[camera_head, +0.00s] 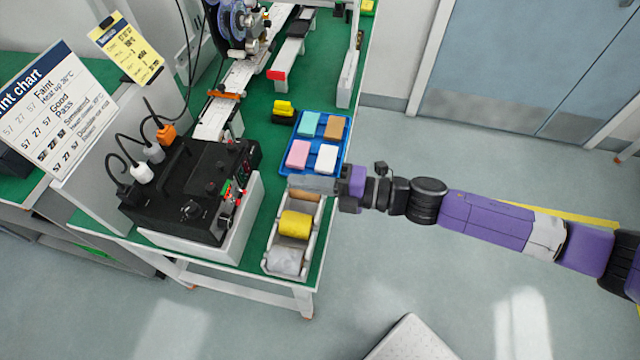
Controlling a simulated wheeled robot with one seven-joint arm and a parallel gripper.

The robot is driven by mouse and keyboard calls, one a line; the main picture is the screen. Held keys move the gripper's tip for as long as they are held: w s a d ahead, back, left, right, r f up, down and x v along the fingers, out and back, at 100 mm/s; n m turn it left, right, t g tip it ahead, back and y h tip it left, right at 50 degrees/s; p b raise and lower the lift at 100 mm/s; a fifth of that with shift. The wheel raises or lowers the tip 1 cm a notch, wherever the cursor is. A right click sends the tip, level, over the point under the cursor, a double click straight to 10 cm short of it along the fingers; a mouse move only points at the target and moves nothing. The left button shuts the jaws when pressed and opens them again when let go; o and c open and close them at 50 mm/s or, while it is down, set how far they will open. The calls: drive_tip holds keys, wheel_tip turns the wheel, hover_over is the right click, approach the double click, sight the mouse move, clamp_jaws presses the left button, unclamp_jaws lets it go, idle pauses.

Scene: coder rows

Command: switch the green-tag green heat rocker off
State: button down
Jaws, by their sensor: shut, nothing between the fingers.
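The black heat control box (180,190) stands on a white base at the left of the green-topped bench. My gripper (294,184) is shut and empty. It reaches in from the right and shows to the right of the box's face, apart from it in the picture, over the far end of the roll tray.
A white tray (269,262) holds yellow, grey and brown rolls. A blue tray (298,122) holds several coloured blocks. A yellow-and-black item (284,110) lies beside it. Cables with white and orange plugs rise from the box's left. A chart (55,110) stands behind. Floor at right is open.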

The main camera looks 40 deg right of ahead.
drive_tip(key=shift+v, duration=1.75)
drive_tip(key=s+a+r+m+h, duration=0.2)
drive_tip(key=s+m+h, duration=0.3)
drive_tip(key=s+m, duration=0.7)
drive_tip(key=s+a+r+m+h, duration=0.2)
drive_tip(key=s+m+h, duration=0.3)
drive_tip(key=s+m, duration=0.8)
drive_tip(key=shift+a+r+t, duration=0.2)
drive_tip(key=shift+a+t, duration=0.2)
drive_tip(key=shift+a, duration=0.3)
